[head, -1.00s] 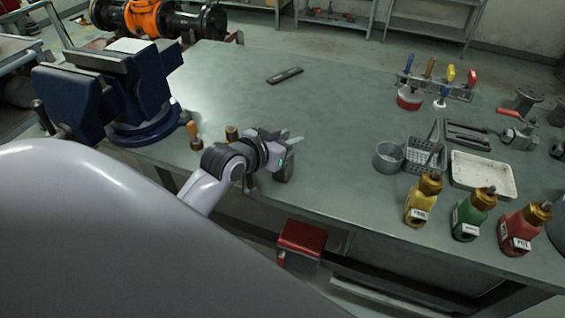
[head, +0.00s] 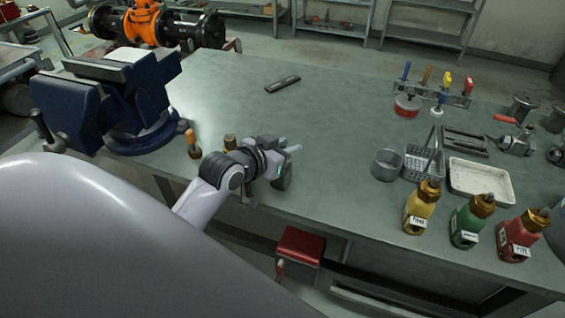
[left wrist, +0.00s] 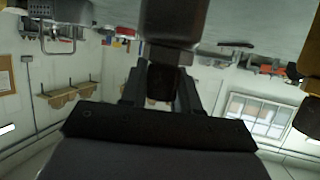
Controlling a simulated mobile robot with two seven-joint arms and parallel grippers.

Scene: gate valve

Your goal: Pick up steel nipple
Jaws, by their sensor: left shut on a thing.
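My left gripper (head: 286,160) is at the front edge of the workbench, with its fingers pointing right in the head view. In the left wrist view it is shut on a dark metal piece with a thick round body and a narrower hex-like end (left wrist: 165,80), which looks like the steel nipple (left wrist: 175,20). The narrower end sits between the fingers. In the head view the held piece is mostly hidden by the gripper. I cannot tell whether it is clear of the bench. My right gripper is not in view.
A blue vise (head: 130,105) stands left, with a wooden-handled tool (head: 193,145) and a brass piece (head: 230,142) near the gripper. A flat dark bar (head: 283,84) lies behind. A grey cup (head: 387,165), tray (head: 483,181) and bottles (head: 421,208) stand right. The bench middle is clear.

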